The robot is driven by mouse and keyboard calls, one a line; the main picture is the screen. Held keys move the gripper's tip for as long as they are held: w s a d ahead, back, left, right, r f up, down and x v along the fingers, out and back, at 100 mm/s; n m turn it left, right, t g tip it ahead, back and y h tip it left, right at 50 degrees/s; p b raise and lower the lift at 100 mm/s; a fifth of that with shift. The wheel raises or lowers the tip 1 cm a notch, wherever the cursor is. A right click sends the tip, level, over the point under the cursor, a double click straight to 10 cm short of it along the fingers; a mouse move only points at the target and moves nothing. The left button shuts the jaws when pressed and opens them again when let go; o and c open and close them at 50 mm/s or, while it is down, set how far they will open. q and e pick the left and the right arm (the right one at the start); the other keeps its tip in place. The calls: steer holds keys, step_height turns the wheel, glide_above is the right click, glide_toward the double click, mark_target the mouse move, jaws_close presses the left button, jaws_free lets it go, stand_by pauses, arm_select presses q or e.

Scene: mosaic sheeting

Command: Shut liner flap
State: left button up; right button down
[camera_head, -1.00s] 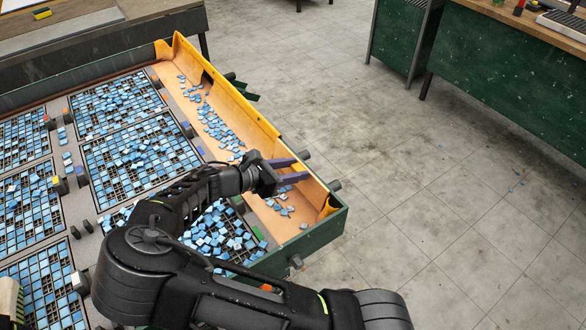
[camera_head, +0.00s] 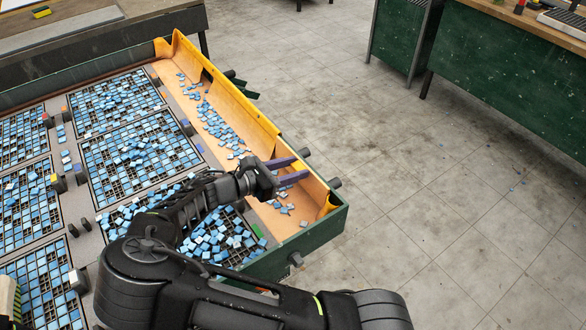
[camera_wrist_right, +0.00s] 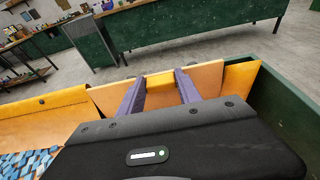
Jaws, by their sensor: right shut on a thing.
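The orange-yellow liner (camera_head: 225,87) lines the long outer side of the green tray and stands up along its rim. My right gripper (camera_head: 288,170) is at the near part of this side, with its two purple fingers reaching across the liner's upper edge. In the right wrist view, a yellow flap piece (camera_wrist_right: 160,91) sits between the fingers of the gripper (camera_wrist_right: 160,85), and they are shut on it. Orange liner panels show to both sides of the fingers. My left gripper is not in view.
Loose blue tiles (camera_head: 220,125) lie in the lined trough. Tile-filled grids (camera_head: 140,150) fill the table to the left. Dark knobs stick out from the tray's outer side. The floor (camera_head: 430,200) to the right is open, with a green workbench (camera_head: 500,85) beyond.

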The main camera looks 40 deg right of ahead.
steer(key=shift+f+h+b, duration=0.35)
steer(key=shift+f+h, duration=0.1)
steer(key=shift+h, duration=0.05)
steer(key=shift+r, duration=0.15)
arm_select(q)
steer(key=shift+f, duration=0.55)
arm_select(e)
steer(key=c, duration=0.8)
jaws_free()
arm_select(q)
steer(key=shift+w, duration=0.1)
arm_select(e)
steer(key=shift+w+a, duration=0.1)
steer(key=shift+a, duration=0.45)
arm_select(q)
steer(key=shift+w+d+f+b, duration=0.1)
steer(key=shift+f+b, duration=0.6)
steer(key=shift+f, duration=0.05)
arm_select(e)
steer(key=a, duration=0.4)
steer(key=a+r, duration=0.1)
steer(key=a, duration=0.1)
steer(key=shift+a+r, duration=0.1)
steer(key=shift+a, duration=0.2)
